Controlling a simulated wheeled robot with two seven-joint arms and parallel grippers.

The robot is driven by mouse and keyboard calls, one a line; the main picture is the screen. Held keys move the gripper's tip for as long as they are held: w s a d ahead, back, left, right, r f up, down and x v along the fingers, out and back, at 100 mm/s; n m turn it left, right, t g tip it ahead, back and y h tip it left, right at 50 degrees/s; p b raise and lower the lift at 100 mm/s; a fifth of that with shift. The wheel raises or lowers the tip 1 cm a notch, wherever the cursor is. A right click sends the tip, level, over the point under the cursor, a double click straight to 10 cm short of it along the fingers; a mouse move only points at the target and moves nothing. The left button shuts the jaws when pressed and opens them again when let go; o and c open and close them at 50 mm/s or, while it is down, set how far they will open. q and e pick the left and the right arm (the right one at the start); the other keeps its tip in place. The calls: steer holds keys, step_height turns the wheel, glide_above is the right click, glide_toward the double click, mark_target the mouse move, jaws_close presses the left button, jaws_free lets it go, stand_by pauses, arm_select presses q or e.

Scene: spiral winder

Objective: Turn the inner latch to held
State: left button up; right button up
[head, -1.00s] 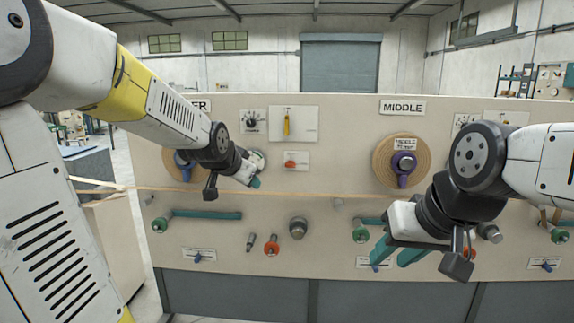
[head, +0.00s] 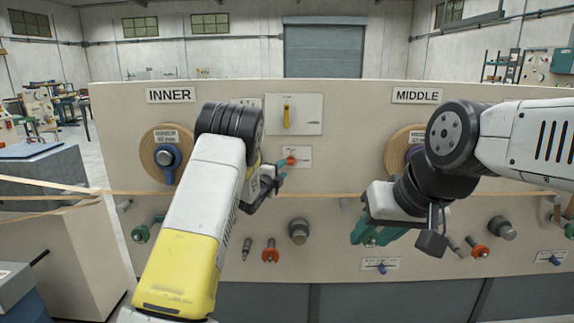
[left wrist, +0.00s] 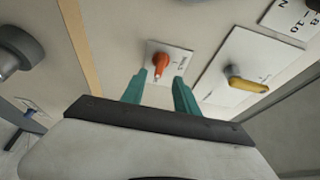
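Under the INNER sign, an orange-red turn knob (head: 291,160) sits on a small white plate; I take it for the inner latch, as its lettering is too small to read. The knob also shows in the left wrist view (left wrist: 161,62), its pointer toward the gripper. My left gripper (head: 282,171) is open just in front of the plate. In the left wrist view its two teal fingers (left wrist: 158,80) are apart, pointing at the plate on either side of the knob; contact cannot be told. My right gripper (head: 376,236) is open and empty before the panel below the MIDDLE sign.
A yellow lever (head: 287,115) on a larger white plate is just above the knob. An INNER spool (head: 166,154) is on the left. A tan strip (head: 330,194) runs across the panel below the knob. Dark and red knobs (head: 270,250) stick out lower down.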

mark_target(289, 163)
arm_select(q)
steer(key=x, duration=0.6)
steer(key=shift+w, duration=0.25)
jaws_close()
